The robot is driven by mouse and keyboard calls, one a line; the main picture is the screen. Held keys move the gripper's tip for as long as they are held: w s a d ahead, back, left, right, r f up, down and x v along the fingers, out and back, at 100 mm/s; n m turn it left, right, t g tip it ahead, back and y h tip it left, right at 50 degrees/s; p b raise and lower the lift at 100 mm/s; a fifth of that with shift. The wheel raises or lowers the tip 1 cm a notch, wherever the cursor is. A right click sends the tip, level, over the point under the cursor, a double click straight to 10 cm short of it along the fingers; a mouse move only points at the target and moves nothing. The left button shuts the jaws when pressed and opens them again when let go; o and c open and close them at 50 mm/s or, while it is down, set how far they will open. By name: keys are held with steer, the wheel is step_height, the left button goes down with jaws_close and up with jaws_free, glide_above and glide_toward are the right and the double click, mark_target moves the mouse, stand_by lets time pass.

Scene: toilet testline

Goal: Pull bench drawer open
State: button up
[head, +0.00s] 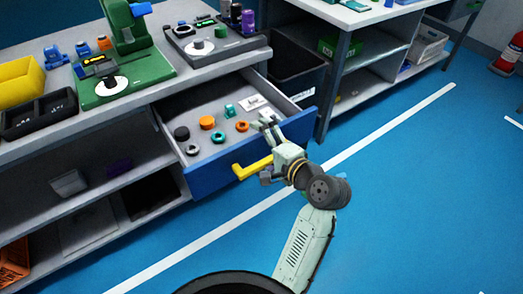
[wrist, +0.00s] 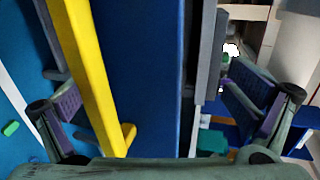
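The bench drawer (head: 209,174) has a blue front and stands pulled out from the grey workbench, with its inside showing. Its yellow handle (head: 250,170) is on the outer face, and also shows in the wrist view (wrist: 88,70). My gripper (head: 264,122) is at the right part of the drawer front, reaching over its top edge. In the wrist view my gripper (wrist: 150,98) has its fingers wide apart, with the handle and blue front (wrist: 150,60) between them. One finger is on the handle side, the other on the drawer's inner side. Whether either touches is unclear.
Several small orange, teal and dark parts lie in the drawer, such as an orange ring (head: 207,122). A green fixture (head: 125,85) and a yellow bin (head: 20,82) stand on the workbench (head: 150,87). Another bench (head: 345,90) is to the right.

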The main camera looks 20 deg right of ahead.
steer(key=shift+t, duration=0.7)
step_height(320, 180, up, 6)
steer(key=shift+s+f, duration=0.15)
steer(key=shift+f, duration=0.1)
steer(key=shift+g, duration=0.6)
steer(key=f, duration=0.4)
steer(key=shift+d+f, duration=0.1)
steer(key=shift+d, duration=0.1)
steer(key=shift+r, duration=0.25)
steer(key=shift+c, duration=0.8)
steer(key=shift+p+v, duration=0.55)
steer(key=shift+v, duration=0.5)
steer(key=shift+c, duration=0.8)
steer(key=shift+s+r, duration=0.1)
steer(key=shift+s, duration=0.7)
steer(key=c, duration=0.8)
steer(key=shift+o, duration=0.2)
steer(key=s+d+p, duration=0.2)
steer(key=s+p, duration=0.2)
steer(key=s, duration=0.4)
steer(key=shift+d+r, duration=0.35)
steer(key=shift+r, duration=0.1)
steer(key=shift+s+p, duration=0.15)
steer(key=shift+p, duration=0.3)
